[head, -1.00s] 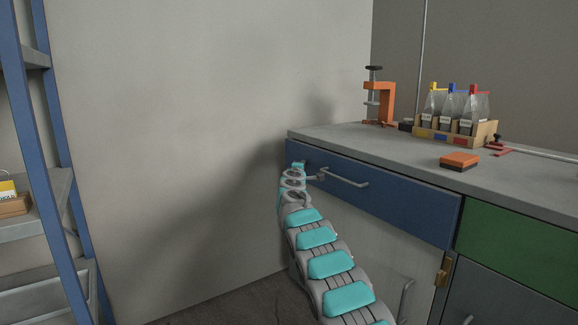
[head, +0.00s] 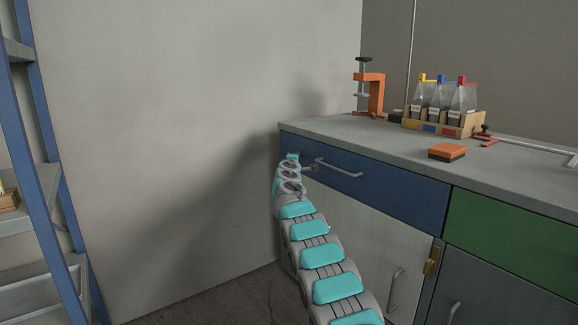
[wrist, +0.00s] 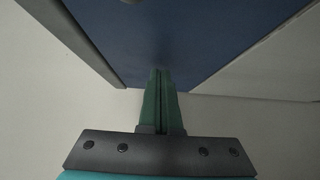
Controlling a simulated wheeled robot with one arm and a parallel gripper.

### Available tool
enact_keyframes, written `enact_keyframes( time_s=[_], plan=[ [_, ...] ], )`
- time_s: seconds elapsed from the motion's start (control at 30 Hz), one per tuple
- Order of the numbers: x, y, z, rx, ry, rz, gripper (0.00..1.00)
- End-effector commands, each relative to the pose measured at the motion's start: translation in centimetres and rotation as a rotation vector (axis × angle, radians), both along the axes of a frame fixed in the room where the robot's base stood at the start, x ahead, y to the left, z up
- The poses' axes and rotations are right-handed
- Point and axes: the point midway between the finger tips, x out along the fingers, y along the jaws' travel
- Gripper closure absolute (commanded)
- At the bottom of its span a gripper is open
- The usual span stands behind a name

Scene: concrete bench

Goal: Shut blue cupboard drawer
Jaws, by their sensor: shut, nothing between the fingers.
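The blue cupboard drawer (head: 395,187) is at the top left of the bench cupboard, with a grey bar handle (head: 338,167) on its front. In the head view its front looks about level with the green drawer front beside it. My gripper (head: 312,167) is at the left part of the blue front, near the left end of the handle. In the wrist view the two green fingers (wrist: 160,78) are pressed together, with nothing between them. Their tips lie over or against the blue front (wrist: 185,40); I cannot tell whether they touch.
A green drawer (head: 515,232) is to the right. A wall stands close on the left, and a blue-framed shelf (head: 38,170) is at far left.

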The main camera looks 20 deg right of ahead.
Motion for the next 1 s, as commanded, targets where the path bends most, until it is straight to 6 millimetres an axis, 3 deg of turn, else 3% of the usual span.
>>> enact_keyframes(
  time_s=[0.13, 0.27, 1.0],
  plan=[
    [0.0, 3.0, -0.5, -0.002, -0.002, 0.011, 1.0],
    [-1.0, 3.4, 0.3, -0.003, -0.007, 0.009, 1.0],
    [-6.5, 6.7, 0.1, -0.006, -0.002, 0.01, 1.0]
  ],
)
